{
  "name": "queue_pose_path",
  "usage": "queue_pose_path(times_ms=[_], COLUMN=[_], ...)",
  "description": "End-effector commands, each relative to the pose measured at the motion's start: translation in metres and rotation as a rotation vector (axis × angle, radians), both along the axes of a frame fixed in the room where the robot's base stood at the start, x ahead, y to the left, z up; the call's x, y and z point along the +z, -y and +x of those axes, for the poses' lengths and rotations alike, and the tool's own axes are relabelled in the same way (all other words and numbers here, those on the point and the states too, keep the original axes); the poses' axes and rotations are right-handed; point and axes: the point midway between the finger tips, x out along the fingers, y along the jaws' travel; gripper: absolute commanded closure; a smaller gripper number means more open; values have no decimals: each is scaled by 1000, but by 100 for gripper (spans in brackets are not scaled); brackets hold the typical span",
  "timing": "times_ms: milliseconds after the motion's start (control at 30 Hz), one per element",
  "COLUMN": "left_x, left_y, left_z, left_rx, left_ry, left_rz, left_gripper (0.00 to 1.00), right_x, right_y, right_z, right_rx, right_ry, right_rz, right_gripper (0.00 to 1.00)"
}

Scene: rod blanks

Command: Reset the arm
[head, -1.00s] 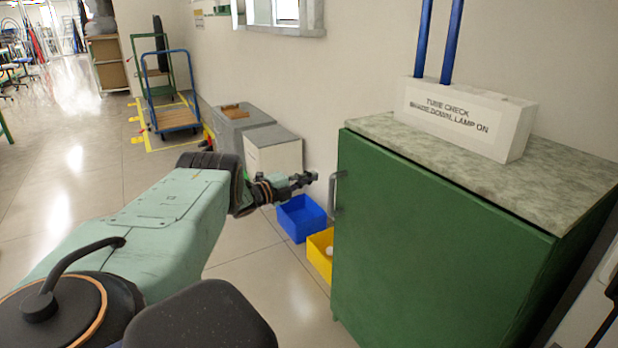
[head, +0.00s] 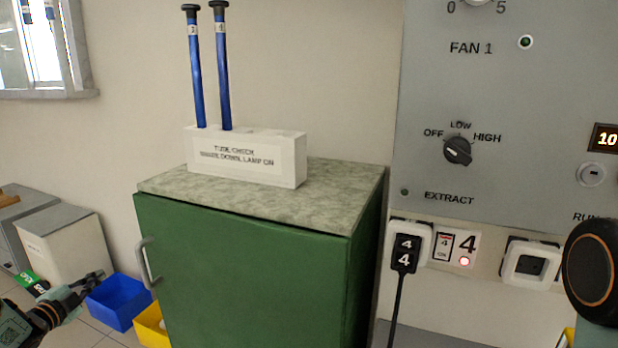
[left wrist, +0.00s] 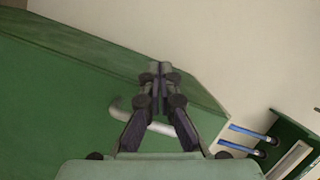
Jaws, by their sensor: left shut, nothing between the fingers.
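My left gripper (head: 92,281) is at the lower left of the head view, left of the green cabinet (head: 240,270) and apart from its metal door handle (head: 146,262). In the left wrist view, its fingers (left wrist: 158,72) are shut together with nothing between them. Behind them show the green cabinet front (left wrist: 60,110) and the pale handle (left wrist: 150,124), partly hidden by the fingers. The cabinet door looks shut. My right gripper is not in view; a dark round joint with an orange ring at the right edge looks like part of my right arm.
On the cabinet top stands a white block (head: 245,158) holding two blue tubes (head: 223,75). A blue bin (head: 118,302) and a yellow bin (head: 150,328) are on the floor left of the cabinet. A grey control panel (head: 500,120) is on the right wall.

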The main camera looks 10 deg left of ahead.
Motion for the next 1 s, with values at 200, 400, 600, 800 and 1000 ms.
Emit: queue_pose_path(times_ms=[200,400,600,800,1000], left_x=[-84,-151,-186,-185,-146], left_y=[55,147,251,342,405], left_z=[-25,-69,-138,-232,-337], left_rx=[165,343,531,730,915], left_ry=[-147,-341,-576,-825,-1064], left_rz=[-412,-774,-1027,-1149,-1125], left_gripper=[100,100,100,100,100], right_x=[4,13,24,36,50], right_y=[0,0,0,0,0], right_z=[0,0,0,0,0], right_rx=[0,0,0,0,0], right_ry=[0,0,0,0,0], right_rz=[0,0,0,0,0], right_gripper=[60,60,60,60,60])
